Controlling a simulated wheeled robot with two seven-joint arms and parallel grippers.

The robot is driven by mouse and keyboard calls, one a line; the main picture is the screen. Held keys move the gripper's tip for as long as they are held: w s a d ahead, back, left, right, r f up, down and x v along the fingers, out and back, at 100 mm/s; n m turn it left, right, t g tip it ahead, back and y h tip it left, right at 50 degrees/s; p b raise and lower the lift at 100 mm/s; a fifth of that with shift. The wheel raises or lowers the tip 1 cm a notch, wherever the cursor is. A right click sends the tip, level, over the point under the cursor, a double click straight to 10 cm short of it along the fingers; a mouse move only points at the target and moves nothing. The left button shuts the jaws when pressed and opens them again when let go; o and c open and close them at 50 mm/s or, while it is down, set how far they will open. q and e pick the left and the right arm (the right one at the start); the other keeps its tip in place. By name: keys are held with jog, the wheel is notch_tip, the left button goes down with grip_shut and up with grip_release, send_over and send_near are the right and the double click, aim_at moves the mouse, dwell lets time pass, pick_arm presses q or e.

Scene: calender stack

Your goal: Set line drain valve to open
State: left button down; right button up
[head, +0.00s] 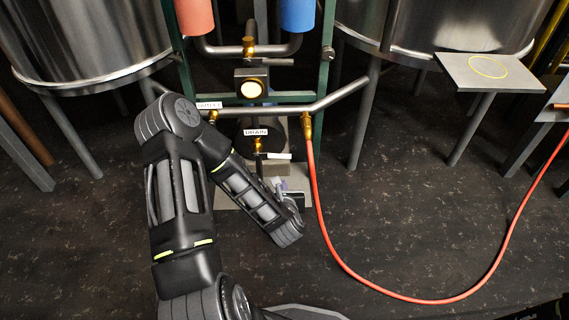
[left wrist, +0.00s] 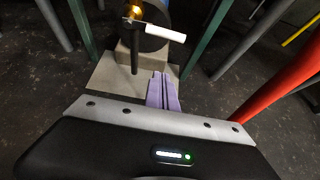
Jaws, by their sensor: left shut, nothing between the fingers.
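The brass drain valve (head: 258,146) sits below the white DRAIN label (head: 256,132) on a short vertical pipe. Its white lever handle (head: 278,156) points right, crosswise to the pipe. In the left wrist view the brass valve body (left wrist: 134,12) is at the top, with the white handle (left wrist: 165,34) reaching right. My left gripper (head: 282,184) is just below the handle and apart from it. Its purplish fingers (left wrist: 162,92) are shut with nothing between them. My right gripper is not in view.
An OUTLET label (head: 209,105) and brass fitting are left of the drain. An orange hose (head: 345,262) loops from the manifold across the right floor. Steel tanks (head: 85,40) and green frame posts (head: 325,60) stand behind. A small table (head: 490,72) is at right.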

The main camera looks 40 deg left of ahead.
aim_at(274, 156)
pick_arm(q)
jog(key=shift+f, duration=0.1)
jog(key=b+x, duration=0.3)
jog(key=x, duration=0.7)
jog(key=shift+w+a+r, duration=0.1)
jog(key=shift+w+r, duration=0.05)
jog(key=shift+r, duration=0.9)
jog(key=shift+w+a+r, duration=0.15)
jog(key=shift+r, duration=0.85)
